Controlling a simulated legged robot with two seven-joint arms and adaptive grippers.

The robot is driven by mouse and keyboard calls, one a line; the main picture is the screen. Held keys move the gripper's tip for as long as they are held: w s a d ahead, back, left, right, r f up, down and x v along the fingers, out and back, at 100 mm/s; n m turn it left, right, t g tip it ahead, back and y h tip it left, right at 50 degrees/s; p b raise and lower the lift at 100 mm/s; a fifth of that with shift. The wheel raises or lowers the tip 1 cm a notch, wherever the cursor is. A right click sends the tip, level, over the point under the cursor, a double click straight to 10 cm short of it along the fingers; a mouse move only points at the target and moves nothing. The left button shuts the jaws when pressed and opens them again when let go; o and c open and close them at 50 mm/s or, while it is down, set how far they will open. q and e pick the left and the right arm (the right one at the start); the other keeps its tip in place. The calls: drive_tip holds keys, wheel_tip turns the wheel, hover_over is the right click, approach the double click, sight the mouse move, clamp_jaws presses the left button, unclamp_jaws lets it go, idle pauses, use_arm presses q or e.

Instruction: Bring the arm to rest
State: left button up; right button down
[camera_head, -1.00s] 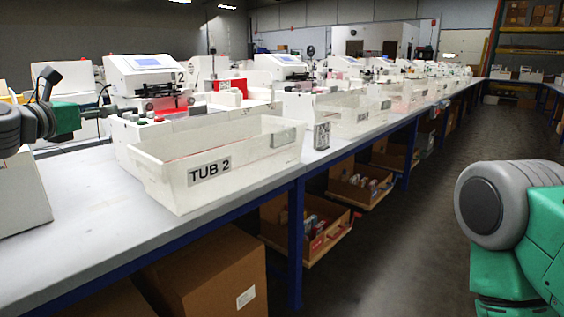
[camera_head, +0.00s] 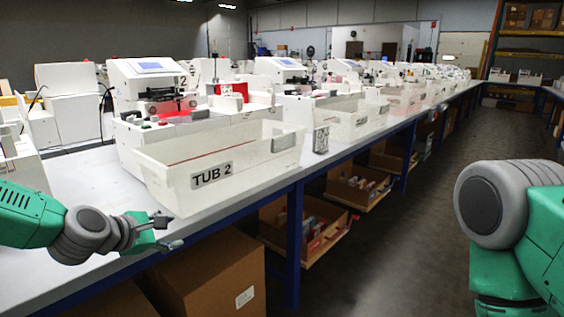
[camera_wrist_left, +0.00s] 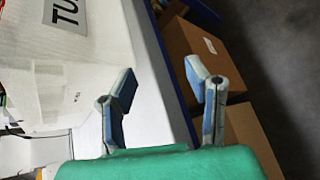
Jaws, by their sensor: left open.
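My left gripper (camera_head: 168,232) is open and empty in the head view. It hangs over the front edge of the bench, in front of the white tub marked TUB 2 (camera_head: 265,146). In the left wrist view its two fingers (camera_wrist_left: 160,95) are spread apart with nothing between them. The tub's wall (camera_wrist_left: 65,75) is to the left of the fingers there. A green and grey part of my right arm (camera_head: 510,235) shows at the lower right of the head view; its gripper is out of the picture.
The bench (camera_head: 85,175) carries a row of white machines (camera_head: 150,85) and more tubs. Cardboard boxes (camera_head: 215,275) stand under it, also seen in the left wrist view (camera_wrist_left: 200,60). The dark floor (camera_head: 400,220) to the right of the bench is clear.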

use_arm(q)
drive_tip(key=s+d+f+m+g+y+p, duration=0.1)
drive_tip(key=s+d+f+m+g, duration=0.15)
drive_tip(key=s+f+m, duration=0.5)
drive_tip(key=s+d+f+m+g+y+p, duration=0.1)
drive_tip(key=s+d+f+m+g, duration=0.15)
drive_tip(key=s+f, duration=0.9)
drive_tip(key=s+a+f+m+g+y+p, duration=0.1)
drive_tip(key=s+a+m, duration=0.1)
drive_tip(key=s+m, duration=0.2)
drive_tip(key=s+a+f+m+g, duration=0.1)
drive_tip(key=s+a+m+g, duration=0.1)
drive_tip(key=s, duration=0.9)
drive_tip(key=s+a+f+m+g+y+p, duration=0.1)
drive_tip(key=s+a+m+g, duration=0.1)
drive_tip(key=s+m, duration=0.4)
drive_tip(key=shift+s+a+f+y+p, duration=0.3)
drive_tip(key=shift+s+a+f+p, duration=0.1)
drive_tip(key=shift+s+a, duration=0.45)
drive_tip(key=shift+d, duration=0.15)
